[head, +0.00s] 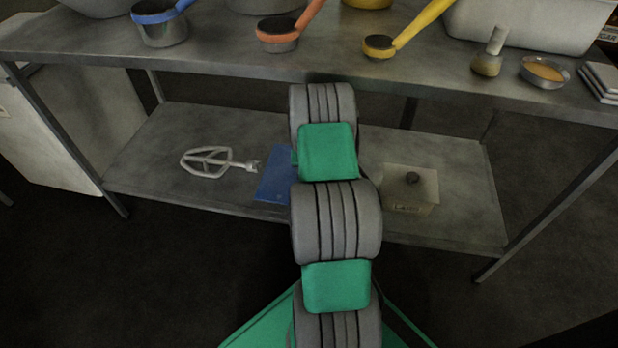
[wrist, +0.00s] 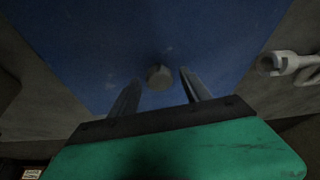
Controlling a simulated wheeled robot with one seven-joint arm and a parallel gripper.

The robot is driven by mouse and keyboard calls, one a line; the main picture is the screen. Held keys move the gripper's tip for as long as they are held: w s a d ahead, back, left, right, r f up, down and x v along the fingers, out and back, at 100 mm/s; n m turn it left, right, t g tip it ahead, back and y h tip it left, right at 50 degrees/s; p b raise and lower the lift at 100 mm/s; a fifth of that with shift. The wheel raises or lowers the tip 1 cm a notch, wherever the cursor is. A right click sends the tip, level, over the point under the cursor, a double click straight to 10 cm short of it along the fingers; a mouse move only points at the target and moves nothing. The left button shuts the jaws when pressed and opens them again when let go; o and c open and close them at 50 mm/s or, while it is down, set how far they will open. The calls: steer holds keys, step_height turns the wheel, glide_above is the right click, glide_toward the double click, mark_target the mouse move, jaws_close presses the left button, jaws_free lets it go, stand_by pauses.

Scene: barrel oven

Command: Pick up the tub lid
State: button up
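A pale tub (head: 408,208) with a label stands on the lower shelf at the right in the head view. A dark round knob (head: 412,178) sits on its pale, flat top. A flat blue panel (head: 272,178) lies left of my arm on the same shelf, partly hidden by the arm. The blue panel (wrist: 75,45) fills most of the wrist view. A grey round knob (wrist: 159,77) shows in front of it. My gripper (wrist: 160,82) is open, with a finger on each side of this knob and gaps between. The arm hides my gripper in the head view.
A beater attachment (head: 212,161) lies on the lower shelf (head: 150,135) left of the blue panel; its end shows in the wrist view (wrist: 290,63). The worktop (head: 215,52) above carries measuring cups, a brush and a small dish. The table legs flank the shelf.

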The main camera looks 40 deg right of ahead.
jaws_close()
stand_by(0.4)
